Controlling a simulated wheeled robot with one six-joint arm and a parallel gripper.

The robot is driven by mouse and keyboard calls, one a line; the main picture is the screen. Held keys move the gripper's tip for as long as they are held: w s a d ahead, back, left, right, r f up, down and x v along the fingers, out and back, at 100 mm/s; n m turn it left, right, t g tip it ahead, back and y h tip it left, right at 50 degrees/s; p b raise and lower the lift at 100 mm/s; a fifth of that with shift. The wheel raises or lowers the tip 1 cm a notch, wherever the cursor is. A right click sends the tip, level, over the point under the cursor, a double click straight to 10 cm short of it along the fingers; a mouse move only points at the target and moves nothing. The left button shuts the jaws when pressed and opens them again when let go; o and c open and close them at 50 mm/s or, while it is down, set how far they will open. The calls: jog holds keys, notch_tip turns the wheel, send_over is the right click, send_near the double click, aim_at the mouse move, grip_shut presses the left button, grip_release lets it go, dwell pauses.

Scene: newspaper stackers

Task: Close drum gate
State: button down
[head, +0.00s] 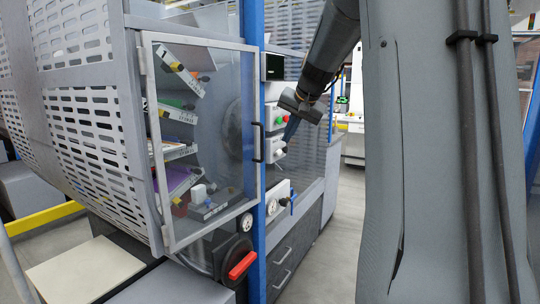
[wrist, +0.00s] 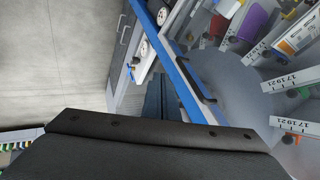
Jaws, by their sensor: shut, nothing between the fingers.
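The drum gate (head: 152,140) is a clear panel in a grey metal frame, with hinges on its left side in the head view. Its black handle (head: 258,142) is on the right edge, and the handle also shows in the wrist view (wrist: 197,82). The gate's right edge overlaps the blue post (head: 251,250); I cannot tell whether a gap stands between them. My gripper (head: 290,130) is shut and empty, to the right of the handle and apart from it, in front of the button panel. In the wrist view its dark blue fingers (wrist: 153,98) point towards the machine front.
Behind the gate, racks hold several coloured items (head: 180,185). A red lever (head: 242,265) sticks out below. The button panel (head: 276,118) and gauges (head: 272,206) are beside the post, above grey drawers (head: 285,265). Bare floor (head: 335,240) lies to the right.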

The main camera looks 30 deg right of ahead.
jog(key=w+a+f+p, duration=0.2)
jog(key=w+f+p, duration=0.2)
jog(key=w+f, duration=0.4)
jog(key=shift+w, duration=0.5)
jog(key=shift+a, duration=0.1)
